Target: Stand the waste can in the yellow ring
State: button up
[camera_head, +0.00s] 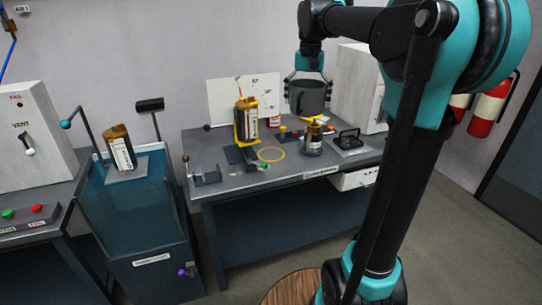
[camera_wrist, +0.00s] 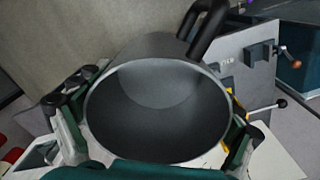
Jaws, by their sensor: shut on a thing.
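The waste can (camera_head: 307,99) is a dark grey open cylinder. My gripper (camera_head: 308,78) is shut on it from above and holds it over the back part of the work table. In the wrist view the can (camera_wrist: 155,105) fills the middle, its open mouth towards the camera and a black handle at the top. My gripper's fingers (camera_wrist: 155,128) are at both sides of its rim. The yellow ring (camera_head: 271,154) lies flat and empty on the table top, lower and to the left of the can in the head view.
A black-handled device (camera_head: 347,141) is farther right. A white box (camera_head: 357,88) stands behind.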

aim_at(271, 154)
jog(key=i+j, duration=0.25)
jog(key=i, duration=0.25)
jog(key=i+j, duration=0.2)
jog(key=i, duration=0.25)
